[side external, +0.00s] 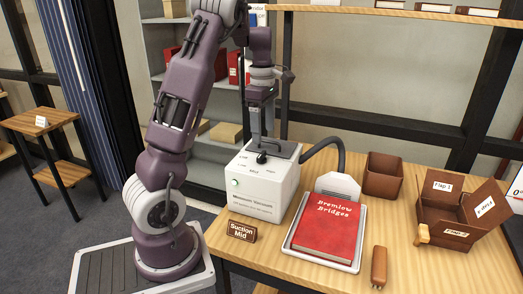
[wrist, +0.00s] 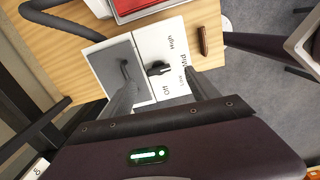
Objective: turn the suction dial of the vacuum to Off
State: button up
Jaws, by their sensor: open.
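The vacuum is a white box (side external: 265,190) standing at the table's left end, with a grey panel on top; it also shows in the wrist view (wrist: 98,62). Its black suction dial (wrist: 158,68) has the labels Off, Low, Mid and High around it. The dial's pointer seems to face Mid, and a small sign (side external: 242,231) in front reads "Suction Mid". My gripper (wrist: 160,82) is open above the vacuum's top, its fingers on either side of the dial in the wrist view. In the side view my gripper (side external: 260,143) partly hides the top; contact cannot be told.
A red book (side external: 326,226) lies in a tray right of the vacuum. A dark hose (side external: 335,148) arches from the vacuum's back. A brown bin (side external: 383,175), an open flap box (side external: 455,215) and a brown tool (side external: 379,266) occupy the table's right side.

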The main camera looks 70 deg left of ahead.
aim_at(261, 154)
jog(key=shift+n, duration=0.4)
jog(key=f, duration=0.5)
jog(key=a+f, duration=0.1)
jog(key=f, duration=0.1)
jog(key=shift+a+f, duration=0.1)
jog(key=shift+f, duration=0.3)
jog(key=c, duration=1.4)
